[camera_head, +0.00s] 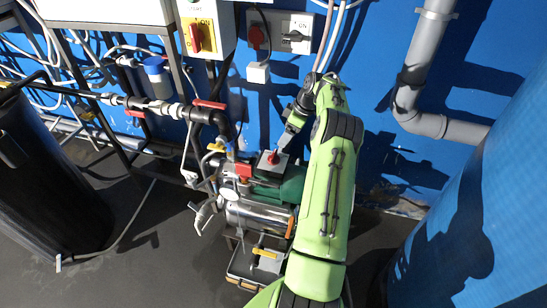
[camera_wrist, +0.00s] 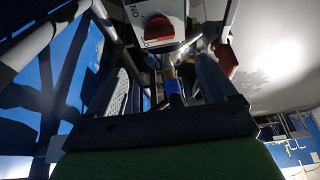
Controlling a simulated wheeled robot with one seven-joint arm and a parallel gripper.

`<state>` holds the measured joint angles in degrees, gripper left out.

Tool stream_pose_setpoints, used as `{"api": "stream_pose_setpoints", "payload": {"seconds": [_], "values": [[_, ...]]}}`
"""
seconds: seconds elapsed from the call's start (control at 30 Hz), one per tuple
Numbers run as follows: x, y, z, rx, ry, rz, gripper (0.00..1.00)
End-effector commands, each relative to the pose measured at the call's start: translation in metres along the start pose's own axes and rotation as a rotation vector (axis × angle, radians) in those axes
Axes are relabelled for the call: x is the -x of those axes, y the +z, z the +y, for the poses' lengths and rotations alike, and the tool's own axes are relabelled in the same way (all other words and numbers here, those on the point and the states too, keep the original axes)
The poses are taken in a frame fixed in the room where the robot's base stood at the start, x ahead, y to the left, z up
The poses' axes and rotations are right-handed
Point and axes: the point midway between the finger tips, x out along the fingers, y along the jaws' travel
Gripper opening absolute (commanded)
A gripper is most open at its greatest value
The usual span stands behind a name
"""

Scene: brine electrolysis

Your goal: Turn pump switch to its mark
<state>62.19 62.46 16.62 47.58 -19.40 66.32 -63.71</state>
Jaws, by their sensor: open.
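The pump switch is a red knob (camera_head: 273,157) on a light box on top of the green pump motor (camera_head: 291,188). In the wrist view the red knob (camera_wrist: 158,28) shows at the top of the picture, on a white face with a sideways "ON" label (camera_wrist: 134,12). My gripper (camera_head: 281,147) comes down from the upper right, close to the knob. In the wrist view my gripper (camera_wrist: 166,65) is open, with its two grey fingers apart and the knob beyond them. I cannot tell whether a finger touches it. The mark cannot be made out.
Pipes with red-handled valves (camera_head: 209,104) run at left. A grey drainpipe (camera_head: 418,70) and large blue tank (camera_head: 480,210) stand at right.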

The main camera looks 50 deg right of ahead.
Motion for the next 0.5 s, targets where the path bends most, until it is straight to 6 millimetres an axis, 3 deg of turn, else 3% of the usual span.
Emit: {"api": "stream_pose_setpoints", "payload": {"seconds": [0.03, 0.3, 0.5], "values": [[-0.019, 0.002, -0.001, -0.001, -0.006, -0.001, 0.85], [-0.088, 0.002, -0.001, 0.000, -0.004, -0.001, 0.85], [-0.123, 0.002, -0.001, -0.002, -0.002, -0.002, 0.85]]}}
